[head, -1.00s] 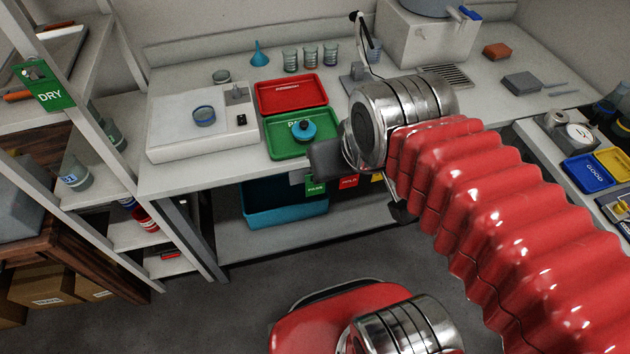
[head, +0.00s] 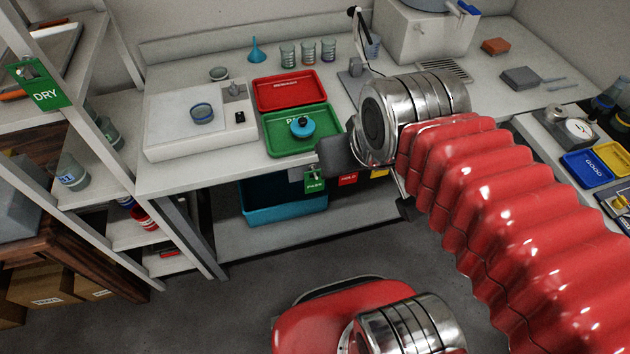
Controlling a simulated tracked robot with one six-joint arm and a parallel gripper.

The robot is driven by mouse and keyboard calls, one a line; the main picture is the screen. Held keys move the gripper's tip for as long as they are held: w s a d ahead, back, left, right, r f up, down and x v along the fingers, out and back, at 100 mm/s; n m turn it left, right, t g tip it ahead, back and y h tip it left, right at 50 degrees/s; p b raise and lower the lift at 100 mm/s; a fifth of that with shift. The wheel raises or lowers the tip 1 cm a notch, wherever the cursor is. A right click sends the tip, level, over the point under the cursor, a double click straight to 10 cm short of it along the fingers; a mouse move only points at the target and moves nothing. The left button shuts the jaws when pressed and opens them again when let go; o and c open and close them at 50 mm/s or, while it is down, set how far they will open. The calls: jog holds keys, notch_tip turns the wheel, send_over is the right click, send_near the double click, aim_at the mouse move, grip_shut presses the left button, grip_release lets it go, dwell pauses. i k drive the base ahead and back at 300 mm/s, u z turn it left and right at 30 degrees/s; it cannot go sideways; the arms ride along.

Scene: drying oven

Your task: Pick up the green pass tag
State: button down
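The green pass tag (head: 314,182) hangs at the front edge of the bench, left of a red tag (head: 347,179) and a yellow tag (head: 379,173). Its face with white lettering shows, with a small metal piece at its top. My gripper (head: 338,156) is a dark shape below my metal wrist, just above and right of the green tag in the picture. Most of the gripper is hidden behind the wrist and red sleeve. I cannot see both fingertips or whether it touches the tag.
A green tray (head: 283,143) holding a blue-capped item (head: 302,126) and a red tray (head: 270,92) stand on the bench above the tags. A teal bin (head: 262,214) sits on the shelf below. A green DRY tag (head: 43,93) hangs on the left rack.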

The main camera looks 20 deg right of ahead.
aim_at(310, 185)
jog(key=u, duration=0.5)
jog(key=k, duration=1.3)
jog(key=u, duration=0.8)
jog(key=i, duration=2.05)
jog(key=z, duration=0.4)
